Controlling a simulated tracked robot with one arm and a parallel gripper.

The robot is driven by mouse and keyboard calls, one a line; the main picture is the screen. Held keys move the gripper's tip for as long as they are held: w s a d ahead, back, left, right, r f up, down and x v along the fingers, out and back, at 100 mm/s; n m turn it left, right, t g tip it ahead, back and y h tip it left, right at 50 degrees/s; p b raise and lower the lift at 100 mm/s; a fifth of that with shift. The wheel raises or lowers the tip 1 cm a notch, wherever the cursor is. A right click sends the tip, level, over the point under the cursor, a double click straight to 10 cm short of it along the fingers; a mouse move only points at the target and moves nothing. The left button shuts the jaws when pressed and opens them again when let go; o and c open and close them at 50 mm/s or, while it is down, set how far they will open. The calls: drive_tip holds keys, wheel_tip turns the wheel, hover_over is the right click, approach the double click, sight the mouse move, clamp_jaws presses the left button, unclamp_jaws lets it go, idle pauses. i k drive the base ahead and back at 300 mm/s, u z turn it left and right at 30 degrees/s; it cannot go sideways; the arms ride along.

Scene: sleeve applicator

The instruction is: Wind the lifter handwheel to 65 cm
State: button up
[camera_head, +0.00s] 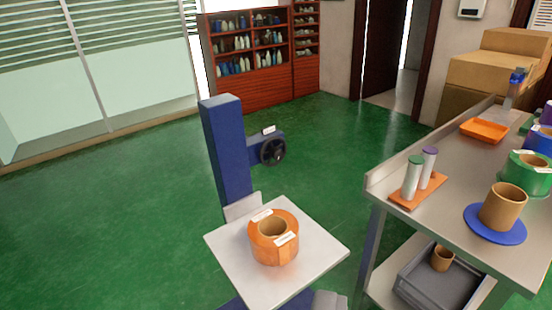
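The lifter stands in the middle of the view, with an upright blue column (228,155) and a flat pale platform (225,243) low on its front. The dark handwheel (272,151) sits on a blue bracket at the column's right side. A small white label (268,130) is on top of the bracket; its text is too small to read. An orange roll (273,240) with a brown core and white labels rests on the platform. No height scale or reading can be made out. My gripper is not recognisable in view, and nothing visible touches the handwheel.
A metal workbench (425,215) on the right holds rolls, orange trays and cylinders; a grey bin (433,280) sits on its lower shelf. A red shelf unit (262,80) and cardboard boxes (490,75) stand behind. Green floor (110,220) is clear left of the lifter.

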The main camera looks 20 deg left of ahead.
sight(275, 153)
drive_tip(key=u, duration=0.05)
drive_tip(key=i, duration=0.95)
drive_tip(key=z, duration=0.1)
